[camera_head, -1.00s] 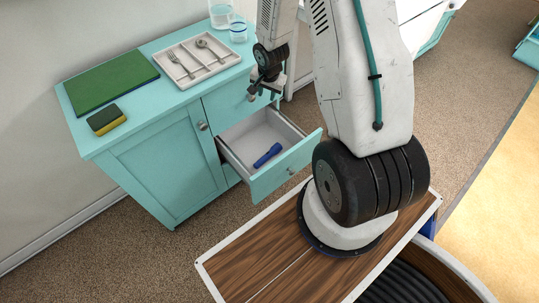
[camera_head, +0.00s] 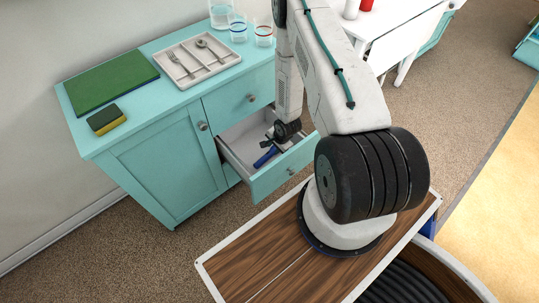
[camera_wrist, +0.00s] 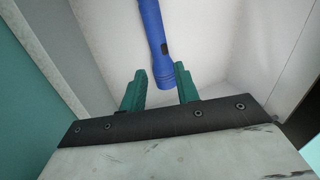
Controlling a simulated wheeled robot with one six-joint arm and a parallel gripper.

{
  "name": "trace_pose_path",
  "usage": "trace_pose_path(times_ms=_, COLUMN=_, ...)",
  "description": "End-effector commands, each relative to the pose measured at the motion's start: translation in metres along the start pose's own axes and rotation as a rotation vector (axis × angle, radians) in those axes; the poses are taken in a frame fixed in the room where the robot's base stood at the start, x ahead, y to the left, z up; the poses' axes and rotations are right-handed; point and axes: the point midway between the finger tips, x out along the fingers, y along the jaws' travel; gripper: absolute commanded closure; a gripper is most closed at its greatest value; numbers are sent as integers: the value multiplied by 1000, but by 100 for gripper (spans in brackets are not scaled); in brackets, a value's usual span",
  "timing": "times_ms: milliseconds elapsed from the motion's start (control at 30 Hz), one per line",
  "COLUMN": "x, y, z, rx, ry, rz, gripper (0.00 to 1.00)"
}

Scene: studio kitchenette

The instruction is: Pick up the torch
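The blue torch (camera_head: 265,158) lies on the floor of the open drawer (camera_head: 232,164).
The drawer's walls stand close around my gripper. The turquoise cabinet top (camera_head: 150,116) holds a cutlery tray (camera_head: 215,68), a green board (camera_head: 112,80), a sponge (camera_head: 107,119) and glasses (camera_head: 238,30). A white table (camera_head: 408,40) stands behind my arm.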

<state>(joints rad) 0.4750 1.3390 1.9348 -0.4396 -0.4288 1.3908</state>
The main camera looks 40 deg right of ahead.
Motion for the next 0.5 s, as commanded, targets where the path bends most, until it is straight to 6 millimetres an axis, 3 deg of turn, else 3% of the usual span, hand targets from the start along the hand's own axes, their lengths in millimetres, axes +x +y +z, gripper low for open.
trace_pose_path(times_ms=300, x=27, y=1, z=0, rx=-2, ry=0, rz=0, gripper=69)
trace_pose_path(times_ms=500, x=60, y=1, z=0, rx=-1, ry=0, rz=0, gripper=69)
